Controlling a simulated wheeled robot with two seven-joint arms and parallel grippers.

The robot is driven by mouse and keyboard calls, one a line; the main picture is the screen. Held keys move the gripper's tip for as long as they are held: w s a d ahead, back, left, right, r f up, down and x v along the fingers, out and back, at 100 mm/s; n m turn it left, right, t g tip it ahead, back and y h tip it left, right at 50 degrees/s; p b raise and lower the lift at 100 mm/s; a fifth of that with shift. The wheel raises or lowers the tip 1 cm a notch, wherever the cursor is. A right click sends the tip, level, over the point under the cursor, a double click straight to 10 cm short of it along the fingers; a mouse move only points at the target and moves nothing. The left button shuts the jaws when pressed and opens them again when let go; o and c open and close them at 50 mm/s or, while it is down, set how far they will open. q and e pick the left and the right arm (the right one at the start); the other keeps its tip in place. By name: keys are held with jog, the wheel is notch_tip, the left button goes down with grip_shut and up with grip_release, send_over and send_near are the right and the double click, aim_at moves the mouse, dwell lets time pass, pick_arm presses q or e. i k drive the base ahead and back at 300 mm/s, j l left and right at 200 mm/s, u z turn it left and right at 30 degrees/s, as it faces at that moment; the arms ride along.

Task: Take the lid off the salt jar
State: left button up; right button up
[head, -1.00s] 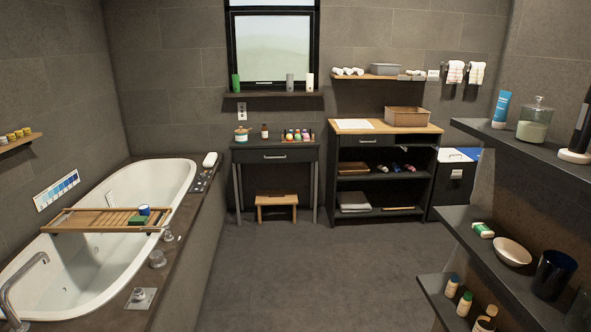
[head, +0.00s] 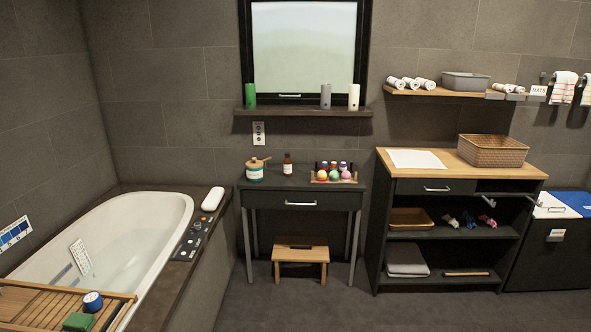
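A white and teal jar (head: 254,174) with a tan wooden lid (head: 258,160) stands upright on the dark vanity table (head: 262,188), at its left end. Neither of my grippers is in view.
A brown bottle (head: 287,164) and a rack of colourful balls and bottles (head: 334,173) share the tabletop. A wooden stool (head: 300,262) stands under the table. The bathtub (head: 150,215) is at left, an open shelf unit (head: 450,236) at right. Floor in front is clear.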

aim_at(253, 164)
jog(key=i+l, duration=0.1)
jog(key=i, duration=1.85)
jog(key=j+u, duration=0.05)
jog(key=j, duration=0.05)
